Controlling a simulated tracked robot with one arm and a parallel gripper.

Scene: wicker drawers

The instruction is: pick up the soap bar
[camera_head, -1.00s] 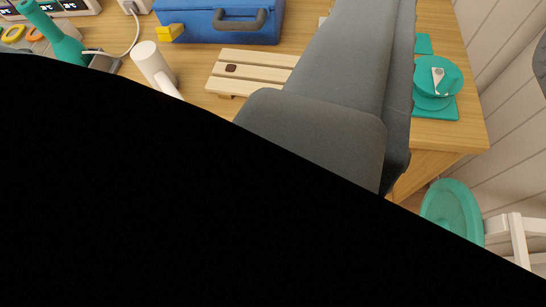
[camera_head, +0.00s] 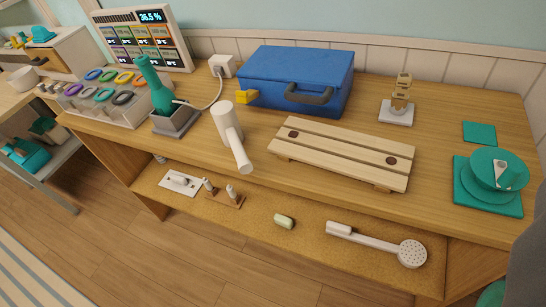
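A small pale green bar (camera_head: 284,221), which looks like the soap bar, lies on the lower shelf (camera_head: 310,243) of the wooden table. It lies between a small wooden holder with pegs (camera_head: 223,194) and a white shower head (camera_head: 385,245). Nothing covers it. My gripper is not in view. A dark grey shape at the right edge may be part of my arm.
The tabletop above the shelf overhangs it and carries a slatted wooden rack (camera_head: 340,152), a white cylindrical fixture (camera_head: 230,135), a blue case (camera_head: 297,80) and teal dishes (camera_head: 490,175). The wooden floor (camera_head: 200,265) in front is clear.

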